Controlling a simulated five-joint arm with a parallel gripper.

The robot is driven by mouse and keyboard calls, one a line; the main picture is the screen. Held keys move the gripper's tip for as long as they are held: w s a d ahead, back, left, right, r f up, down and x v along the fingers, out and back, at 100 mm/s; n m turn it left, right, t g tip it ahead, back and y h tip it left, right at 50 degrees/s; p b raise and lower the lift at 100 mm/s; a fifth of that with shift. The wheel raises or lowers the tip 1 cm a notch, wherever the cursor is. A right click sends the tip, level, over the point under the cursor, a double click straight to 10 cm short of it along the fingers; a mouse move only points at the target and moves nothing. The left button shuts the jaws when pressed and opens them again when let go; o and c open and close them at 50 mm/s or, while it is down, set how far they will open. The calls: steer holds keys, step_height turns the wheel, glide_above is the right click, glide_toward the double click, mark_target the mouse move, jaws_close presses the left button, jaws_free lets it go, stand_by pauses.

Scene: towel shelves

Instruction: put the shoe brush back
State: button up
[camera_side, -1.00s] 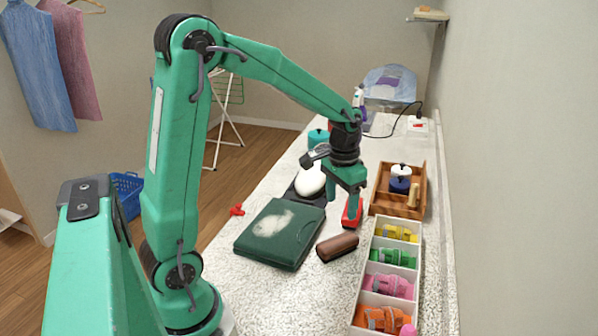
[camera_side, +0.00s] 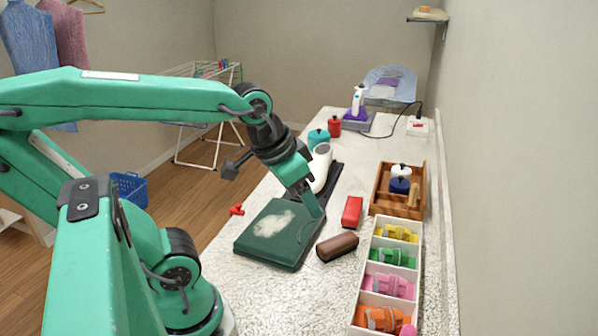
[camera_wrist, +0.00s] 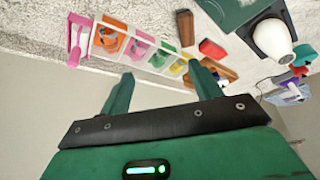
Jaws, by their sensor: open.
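A long brown block (camera_side: 337,246) that looks like the shoe brush lies on the worktop, just right of the dark green case (camera_side: 268,246). In the wrist view the brown block (camera_wrist: 184,24) is near the top edge. My gripper (camera_side: 314,209) is open and empty. In the side view it appears over the case's back right corner, left of and behind the brown block. The wrist view shows my gripper (camera_wrist: 160,70) with its fingers spread and nothing between them. A wooden tray (camera_side: 397,210) at right holds jars and a tan piece. A red block (camera_side: 352,212) lies between tray and case.
A white divided box (camera_side: 365,284) with colourful items stands at front right, close to the brown block. A white rounded object (camera_side: 321,165) stands on a dark base behind the case. Teal (camera_side: 319,138) and red (camera_side: 335,126) containers stand farther back. The wall borders the right side.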

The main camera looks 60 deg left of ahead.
steer(key=shift+s+d+t, duration=0.15)
steer(key=shift+s, duration=0.35)
steer(key=shift+s+d+t, duration=0.15)
steer(key=shift+s, duration=0.35)
